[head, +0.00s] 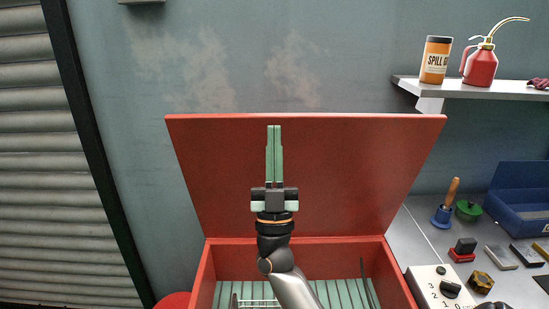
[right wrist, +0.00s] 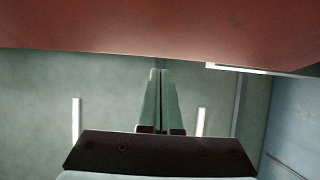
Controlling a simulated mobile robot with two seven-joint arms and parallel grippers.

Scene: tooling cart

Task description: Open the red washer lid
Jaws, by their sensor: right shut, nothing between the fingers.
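The red washer lid (head: 350,170) stands raised at the back of the red washer (head: 396,280), tilted back past the rim, and the washer's inside shows. In the right wrist view the red lid (right wrist: 130,30) spans the top of the picture. My right gripper (head: 274,128) is in front of the lid in the head view, with its green fingers pointing up and together, holding nothing. In the right wrist view the fingers (right wrist: 160,72) are closed side by side, near the lid's edge; I cannot tell whether they touch it. My left gripper is not in view.
The washer holds a green slatted floor (head: 325,292) and a wire rack (head: 258,303). A grey bench (head: 415,228) at right carries a blue bin (head: 520,215), stamps and a dial box (head: 437,288). A shelf (head: 470,88) above holds a spill can (head: 436,60) and red oiler (head: 480,67).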

